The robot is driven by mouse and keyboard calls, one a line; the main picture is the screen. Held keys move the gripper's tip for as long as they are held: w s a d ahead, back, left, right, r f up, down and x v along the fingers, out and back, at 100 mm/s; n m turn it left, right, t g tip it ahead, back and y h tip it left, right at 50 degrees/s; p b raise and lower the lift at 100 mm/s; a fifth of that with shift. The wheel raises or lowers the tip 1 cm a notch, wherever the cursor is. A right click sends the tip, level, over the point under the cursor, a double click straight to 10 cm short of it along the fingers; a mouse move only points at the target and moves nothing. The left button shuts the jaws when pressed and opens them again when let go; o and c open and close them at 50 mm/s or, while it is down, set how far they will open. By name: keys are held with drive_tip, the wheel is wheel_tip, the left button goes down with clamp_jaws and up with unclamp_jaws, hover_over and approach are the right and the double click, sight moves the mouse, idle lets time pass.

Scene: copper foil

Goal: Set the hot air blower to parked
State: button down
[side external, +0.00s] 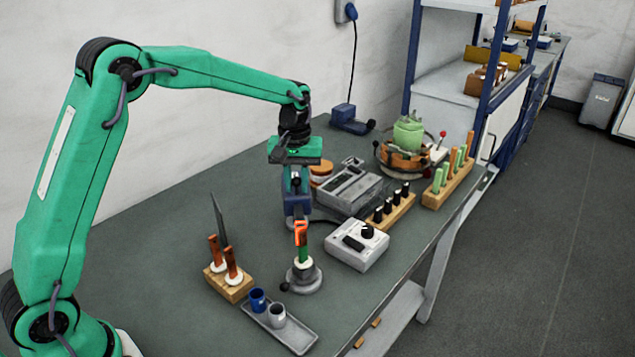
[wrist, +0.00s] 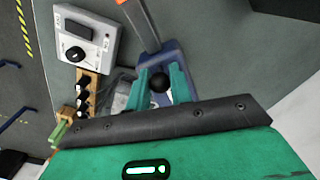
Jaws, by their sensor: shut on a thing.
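The hot air blower (side external: 296,208) appears to be the blue device standing on the bench below my gripper (side external: 295,172). In the wrist view its blue body (wrist: 174,56) lies beyond my fingers, and a grey barrel with an orange part runs toward the top edge. My gripper (wrist: 161,82) is shut on a black ball knob (wrist: 160,83) at the blower. In the side view the orange end (side external: 300,231) is at the top of a green upright piece (side external: 303,249) on a round grey stand (side external: 304,279). Whether they touch is unclear. My fingers partly hide the blower.
A white control box (side external: 357,248) with a dial stands right of the blower. Behind it are a grey machine (side external: 349,189) and a wooden rack (side external: 390,212). A wooden block (side external: 229,285) with orange-handled tools and a tray (side external: 294,336) with two cups stand in front.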

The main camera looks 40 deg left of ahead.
sight(285, 192)
drive_tip(key=shift+s+a+m, duration=0.1)
drive_tip(key=shift+m, duration=0.2)
drive_tip(key=m, duration=0.1)
drive_tip(key=a+m, duration=0.1)
drive_tip(key=m, duration=0.1)
drive_tip(key=shift+s, duration=0.4)
drive_tip(key=m, duration=0.1)
drive_tip(key=a+m, duration=0.1)
drive_tip(key=m, duration=0.1)
drive_tip(key=shift+s+a+m, duration=0.2)
drive_tip(key=shift+a+m, duration=0.05)
drive_tip(key=shift+m, duration=0.15)
drive_tip(key=shift+w+a+m, duration=0.1)
drive_tip(key=shift+a+m, duration=0.3)
drive_tip(key=shift+m, duration=0.7)
drive_tip(key=shift+a+m, duration=0.45)
drive_tip(key=shift+m, duration=0.65)
drive_tip(key=shift+w+a+m, duration=0.1)
drive_tip(key=shift+a+m, duration=0.3)
drive_tip(key=shift+m, duration=0.7)
drive_tip(key=c, duration=1.3)
unclamp_jaws()
